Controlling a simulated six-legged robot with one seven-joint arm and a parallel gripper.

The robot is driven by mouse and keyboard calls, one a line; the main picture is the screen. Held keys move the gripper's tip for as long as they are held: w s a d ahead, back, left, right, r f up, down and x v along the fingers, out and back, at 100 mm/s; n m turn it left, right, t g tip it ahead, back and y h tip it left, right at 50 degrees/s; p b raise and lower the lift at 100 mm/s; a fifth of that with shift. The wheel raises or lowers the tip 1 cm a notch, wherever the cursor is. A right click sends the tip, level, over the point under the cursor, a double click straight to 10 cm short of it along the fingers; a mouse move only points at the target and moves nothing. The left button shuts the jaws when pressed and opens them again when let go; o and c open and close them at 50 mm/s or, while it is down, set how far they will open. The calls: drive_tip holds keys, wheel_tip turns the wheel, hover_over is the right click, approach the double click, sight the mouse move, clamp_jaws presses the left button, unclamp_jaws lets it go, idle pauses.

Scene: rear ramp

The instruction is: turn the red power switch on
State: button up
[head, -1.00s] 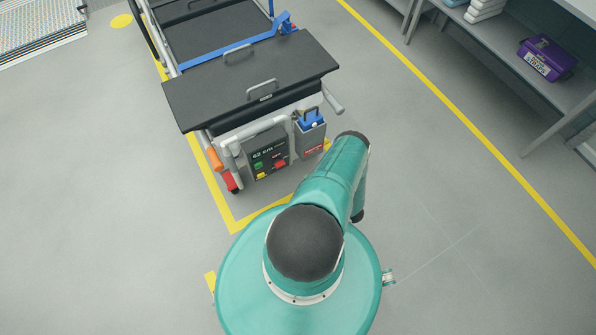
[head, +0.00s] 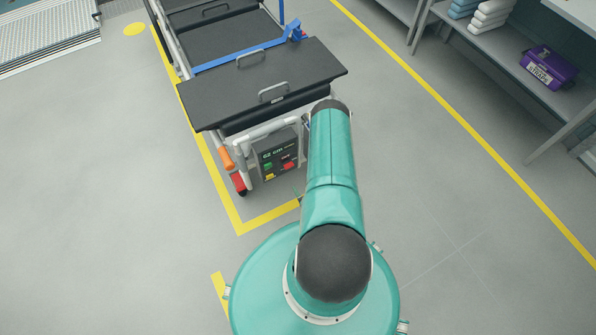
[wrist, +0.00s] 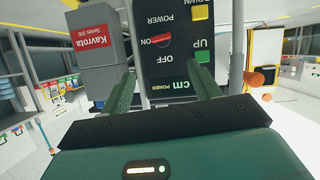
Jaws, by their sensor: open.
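The red power switch (wrist: 154,41) shows in the wrist view on a dark control panel (wrist: 176,70), which appears upside down there. It has a pale bar across it, and the word OFF is printed beside it. In the head view the panel (head: 266,171) hangs at the near end of the cart, with the red switch (head: 289,166) on its right part. My gripper (wrist: 163,88) is open and empty, its two green fingers spread in front of the panel, apart from the switch. In the head view my arm hides the gripper.
Yellow (wrist: 200,12) and green (wrist: 203,50) buttons sit beside the switch. A grey Kavrota box (wrist: 98,55) stands beside the panel. Orange (head: 228,159) and red (head: 239,182) parts stick out at the cart's left corner. A shelf (head: 520,80) stands at right; the floor is clear.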

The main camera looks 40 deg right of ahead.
sight(289, 166)
drive_tip(key=x, duration=1.4)
drive_tip(key=shift+r, duration=0.1)
drive_tip(key=c, duration=1)
